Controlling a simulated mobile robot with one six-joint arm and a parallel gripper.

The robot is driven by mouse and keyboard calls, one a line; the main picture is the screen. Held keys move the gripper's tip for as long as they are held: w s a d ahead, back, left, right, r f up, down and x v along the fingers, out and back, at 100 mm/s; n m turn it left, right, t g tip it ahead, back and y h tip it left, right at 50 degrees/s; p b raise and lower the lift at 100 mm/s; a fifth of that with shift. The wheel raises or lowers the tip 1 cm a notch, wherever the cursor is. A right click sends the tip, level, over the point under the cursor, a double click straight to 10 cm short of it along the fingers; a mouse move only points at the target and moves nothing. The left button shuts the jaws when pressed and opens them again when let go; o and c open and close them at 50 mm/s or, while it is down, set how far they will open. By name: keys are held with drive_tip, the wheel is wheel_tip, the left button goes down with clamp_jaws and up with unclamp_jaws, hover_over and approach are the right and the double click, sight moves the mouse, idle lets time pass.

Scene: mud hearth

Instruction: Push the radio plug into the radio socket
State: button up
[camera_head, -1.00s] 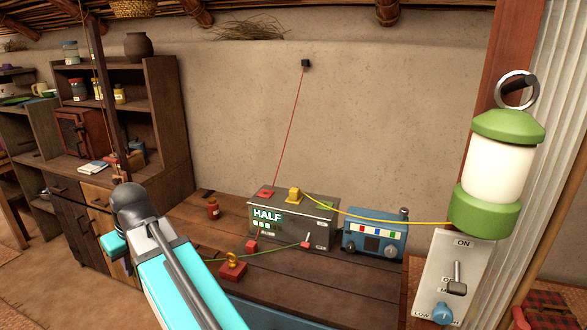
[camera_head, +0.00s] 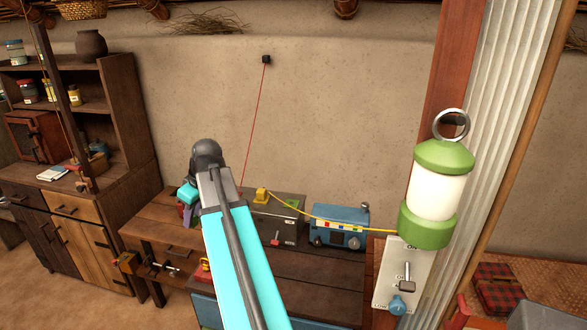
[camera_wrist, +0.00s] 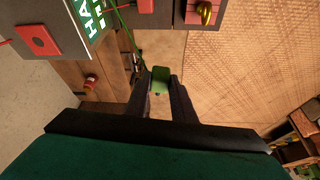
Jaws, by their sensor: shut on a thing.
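In the wrist view, my gripper (camera_wrist: 160,88) is shut on a small green plug (camera_wrist: 160,77), with a green wire running from it to the upper left. The plug's labels cannot be read. In the head view, my arm hides the fingertips and plug. A blue box (camera_head: 341,227) with a row of coloured marks and a dial stands on the table, right of the grey battery (camera_head: 288,206). A yellow wire reaches the blue box's area from the battery's yellow terminal (camera_head: 262,195). I cannot tell which opening is the radio socket.
The wooden table (camera_head: 310,270) has bare room in front of the battery. A green and white lantern (camera_head: 436,185) hangs over a switch panel (camera_head: 403,280) at right. A red jar (camera_wrist: 90,82) and a block with a gold knob (camera_wrist: 206,12) show in the wrist view.

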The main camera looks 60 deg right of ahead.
drive_tip(key=shift+n, duration=0.5)
drive_tip(key=s+d+r+p, duration=0.1)
drive_tip(key=s+d, duration=0.2)
drive_tip(key=d, duration=0.2)
drive_tip(key=s+d+r+p, duration=0.2)
drive_tip(key=s+d, duration=0.1)
drive_tip(key=d, duration=0.2)
drive_tip(key=s+d+r+p, duration=0.1)
drive_tip(key=s+d+p, duration=0.1)
drive_tip(key=d, duration=0.3)
drive_tip(key=shift+s+d+r, duration=0.1)
drive_tip(key=shift+s+r, duration=0.3)
drive_tip(key=shift+s, duration=0.35)
drive_tip(key=s+d+r+p, duration=0.3)
drive_tip(key=s+d, duration=0.7)
drive_tip(key=s, duration=0.1)
drive_tip(key=shift+n+y+p, duration=0.3)
drive_tip(key=shift+n+p, duration=0.1)
drive_tip(key=shift+w+f, duration=0.1)
drive_tip(key=shift+f, duration=0.05)
drive_tip(key=shift+f+b, duration=1.4)
drive_tip(key=shift+f, duration=1.35)
drive_tip(key=shift+f+b, duration=0.4)
drive_tip(key=shift+f, duration=0.2)
